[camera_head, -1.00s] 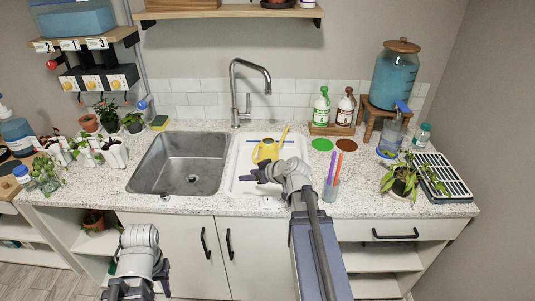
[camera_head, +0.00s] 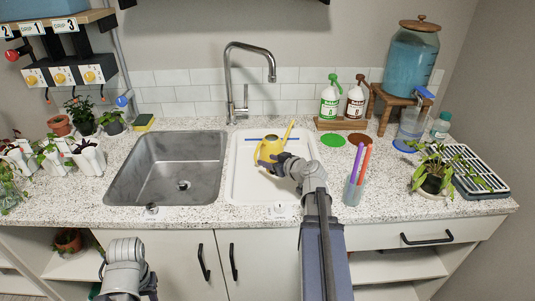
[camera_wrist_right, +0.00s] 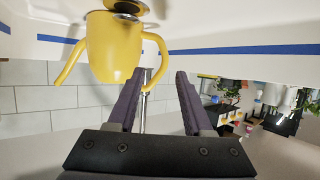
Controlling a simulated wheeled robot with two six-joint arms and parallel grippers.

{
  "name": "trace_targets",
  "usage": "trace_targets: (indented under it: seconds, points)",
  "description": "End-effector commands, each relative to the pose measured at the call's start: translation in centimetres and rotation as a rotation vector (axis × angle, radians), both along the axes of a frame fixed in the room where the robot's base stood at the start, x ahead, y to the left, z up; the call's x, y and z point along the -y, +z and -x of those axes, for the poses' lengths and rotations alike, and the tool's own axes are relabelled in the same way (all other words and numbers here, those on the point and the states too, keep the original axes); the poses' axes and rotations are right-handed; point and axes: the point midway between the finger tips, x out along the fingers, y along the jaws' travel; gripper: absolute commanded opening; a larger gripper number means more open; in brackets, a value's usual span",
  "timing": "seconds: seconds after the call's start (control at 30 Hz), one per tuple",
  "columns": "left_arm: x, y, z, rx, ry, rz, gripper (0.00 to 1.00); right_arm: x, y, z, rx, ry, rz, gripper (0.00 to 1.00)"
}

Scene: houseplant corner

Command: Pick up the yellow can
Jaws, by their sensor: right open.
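The yellow can (camera_head: 268,149), a small watering can with a long spout, stands in the white basin (camera_head: 238,184) right of the steel sink. My right gripper (camera_head: 271,164) is open at the can's near side. In the right wrist view, the can (camera_wrist_right: 112,48) appears upside down, its curved handle (camera_wrist_right: 163,52) lying in line with the gap between the open fingers (camera_wrist_right: 160,76). I cannot tell whether the fingers touch it. My left gripper (camera_head: 147,287) is low in front of the cabinet, partly cut off by the frame edge; its jaws are unclear.
A tall faucet (camera_head: 231,85) stands behind the sink (camera_head: 176,170). A cup with purple and orange sticks (camera_head: 353,190) stands right of my right arm.

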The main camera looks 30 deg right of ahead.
Motion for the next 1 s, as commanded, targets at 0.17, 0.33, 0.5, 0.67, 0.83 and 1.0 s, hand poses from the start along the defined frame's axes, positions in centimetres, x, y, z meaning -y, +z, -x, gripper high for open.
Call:
trace_targets:
  seconds: [0.17,0.33,0.5,0.67,0.83,1.0]
  points:
    - [0.0,-0.5,0.0,0.0,0.0,0.0,0.37,0.1,-0.5,0.0,0.001,-0.001,0.0,0.51]
    - [0.0,-0.9,0.0,0.0,0.0,0.0,0.37,0.0,-0.9,-1.0,0.001,0.0,0.001,0.51]
    - [0.0,-1.5,0.0,0.0,0.0,0.0,0.37,-0.1,-1.5,-2.5,0.001,0.0,0.001,0.51]
    - [0.0,-1.5,0.0,0.0,0.0,0.0,0.37,-0.2,-1.5,-2.6,0.001,0.0,0.0,0.51]
    - [0.0,-2.3,0.0,0.0,0.0,0.0,0.37,-0.6,-2.3,-4.2,0.001,0.001,0.002,0.51]
    - [0.0,-3.3,0.0,0.0,0.0,0.0,0.37,-0.9,-3.3,-6.6,0.001,0.0,0.001,0.51]
